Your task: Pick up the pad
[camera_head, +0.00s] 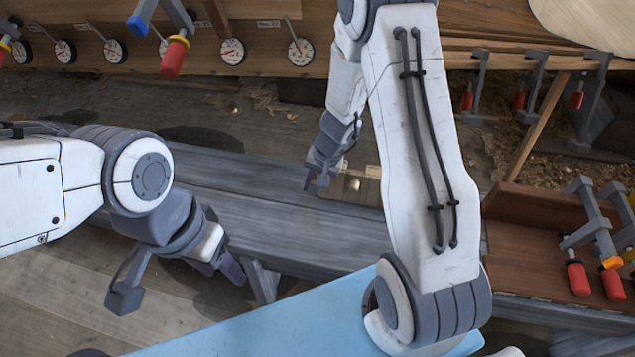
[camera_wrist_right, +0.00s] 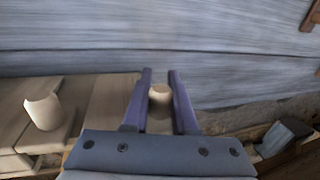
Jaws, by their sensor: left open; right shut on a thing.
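A small pale, rounded piece, which looks like the pad (camera_wrist_right: 160,95), sits between the two purple fingers of my right gripper (camera_wrist_right: 160,78) in the right wrist view. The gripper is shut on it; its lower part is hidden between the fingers. In the head view my right gripper (camera_head: 318,178) is over the grey bench (camera_head: 250,205), and the held piece cannot be made out clearly there. My left gripper (camera_head: 228,268) is open and empty, low at the left near the bench's front edge.
A pale wooden piece (camera_head: 355,187) lies on the bench right of my right gripper. A second pale stub (camera_wrist_right: 44,108) shows at left in the wrist view. Round gauges (camera_head: 232,50) line the back.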

